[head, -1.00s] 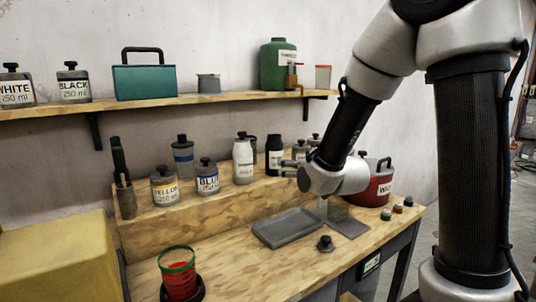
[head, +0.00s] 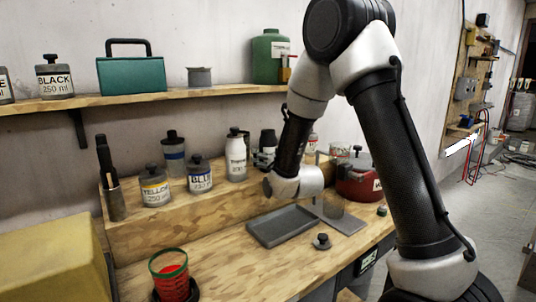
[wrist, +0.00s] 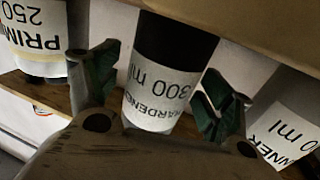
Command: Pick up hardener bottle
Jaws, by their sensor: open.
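The hardener bottle (wrist: 164,85) stands in the middle of the wrist view. It is dark with a white label reading HARDENER and 300 ml. My gripper (wrist: 158,92) is open, with one green-padded finger on each side of the bottle. I cannot tell whether either finger touches it. In the head view the dark hardener bottle (head: 268,138) stands on the raised wooden step, partly hidden by my gripper (head: 264,159) and wrist.
In the wrist view a primer bottle (wrist: 38,38) stands left and a thinner bottle (wrist: 290,135) right, both close to the fingers. In the head view a white-labelled bottle (head: 237,160) stands left of my gripper. A grey tray (head: 283,227) and red pot (head: 357,178) are nearby.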

